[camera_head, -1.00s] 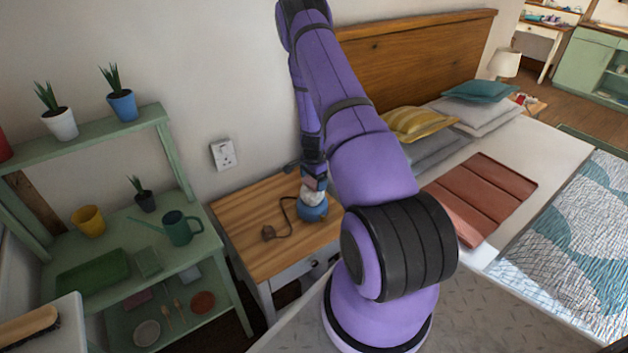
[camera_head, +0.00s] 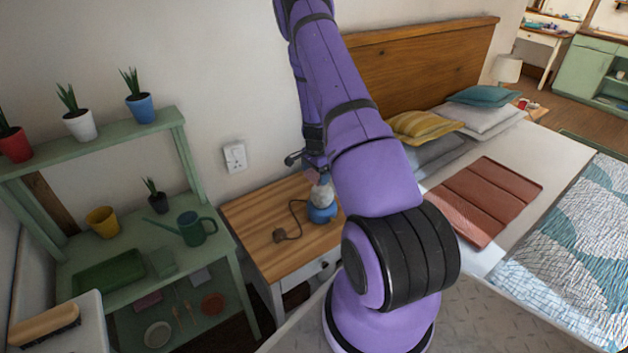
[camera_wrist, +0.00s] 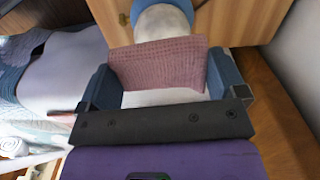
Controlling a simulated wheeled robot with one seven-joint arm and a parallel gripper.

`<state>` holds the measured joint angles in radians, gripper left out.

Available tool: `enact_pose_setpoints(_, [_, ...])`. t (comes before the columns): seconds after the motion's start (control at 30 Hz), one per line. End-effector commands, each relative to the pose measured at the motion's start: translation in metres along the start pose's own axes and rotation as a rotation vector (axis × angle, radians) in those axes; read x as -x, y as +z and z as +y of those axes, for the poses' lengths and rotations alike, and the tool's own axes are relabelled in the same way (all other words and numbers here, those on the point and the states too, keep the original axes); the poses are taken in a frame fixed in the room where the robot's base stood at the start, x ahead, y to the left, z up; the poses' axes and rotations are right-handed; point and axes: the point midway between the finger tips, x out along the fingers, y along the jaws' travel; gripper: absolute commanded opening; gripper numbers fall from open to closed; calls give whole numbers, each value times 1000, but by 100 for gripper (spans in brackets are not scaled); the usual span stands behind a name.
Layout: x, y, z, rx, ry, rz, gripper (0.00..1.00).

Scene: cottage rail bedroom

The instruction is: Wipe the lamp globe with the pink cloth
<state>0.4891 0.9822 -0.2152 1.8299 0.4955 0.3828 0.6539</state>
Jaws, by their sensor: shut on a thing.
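The lamp has a pale round globe (camera_head: 322,194) on a blue base (camera_head: 322,213) and stands on the wooden nightstand (camera_head: 262,222). In the wrist view the globe (camera_wrist: 163,22) is just beyond the cloth, with part of the blue base (camera_wrist: 160,5) at the top edge. My gripper (camera_wrist: 160,84) is shut on the pink cloth (camera_wrist: 160,66), which spans between its blue fingers and covers part of the globe. Cloth and globe look very close; I cannot tell if they touch. In the head view my arm hides most of the gripper beside the globe.
A dark cord and plug (camera_head: 280,235) lie on the nightstand left of the lamp. A green shelf (camera_head: 225,255) with pots and a watering can (camera_head: 195,229) stands at left. The bed (camera_head: 535,200) is at right. A wall socket (camera_head: 235,157) is behind.

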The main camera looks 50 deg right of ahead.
Motion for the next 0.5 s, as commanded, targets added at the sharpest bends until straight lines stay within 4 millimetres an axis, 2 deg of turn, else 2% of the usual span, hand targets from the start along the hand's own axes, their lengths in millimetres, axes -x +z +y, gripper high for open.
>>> enact_pose_setpoints(0.2, [17,-4,1,2,-1,0,72])
enact_pose_setpoints(0.5, [20,-5,2,2,1,-1,72])
